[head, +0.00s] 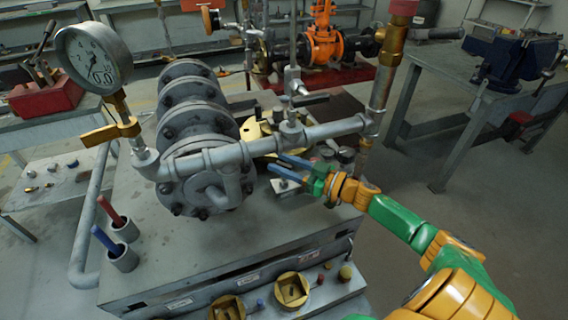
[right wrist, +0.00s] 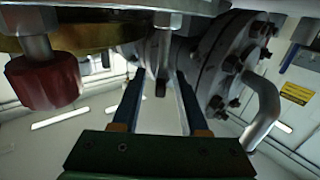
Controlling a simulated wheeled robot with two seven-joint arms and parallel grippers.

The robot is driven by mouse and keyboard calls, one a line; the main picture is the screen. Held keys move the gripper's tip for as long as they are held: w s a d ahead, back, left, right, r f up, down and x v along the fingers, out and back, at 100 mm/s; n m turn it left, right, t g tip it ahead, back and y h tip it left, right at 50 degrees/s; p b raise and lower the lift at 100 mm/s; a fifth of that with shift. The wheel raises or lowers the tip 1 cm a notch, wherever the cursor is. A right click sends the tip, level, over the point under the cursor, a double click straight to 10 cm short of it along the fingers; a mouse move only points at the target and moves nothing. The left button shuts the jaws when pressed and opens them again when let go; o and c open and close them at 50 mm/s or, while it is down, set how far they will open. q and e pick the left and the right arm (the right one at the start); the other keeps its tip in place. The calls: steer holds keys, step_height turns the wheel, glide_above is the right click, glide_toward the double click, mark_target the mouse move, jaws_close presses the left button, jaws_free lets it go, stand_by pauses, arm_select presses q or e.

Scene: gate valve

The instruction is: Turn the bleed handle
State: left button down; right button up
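My right gripper (head: 290,166) is open and empty, just right of the grey flanged valve body and below the horizontal grey pipe. In the right wrist view its two blue fingers (right wrist: 158,108) are apart. Between them and beyond shows a thin grey stem with a dark end (right wrist: 160,88); I cannot tell whether it is the bleed handle, and no contact shows. A yellow lever handle (head: 108,133) sits under the pressure gauge (head: 94,58). My left gripper is not in view.
The grey flanged valve body (head: 205,178) stands on a grey bench (head: 165,255). Red and blue handled tools stand in cups (head: 123,257). In the right wrist view a red knob (right wrist: 45,82) hangs close at left.

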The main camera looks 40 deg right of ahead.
steer(key=shift+s, duration=0.1)
steer(key=v, duration=0.7)
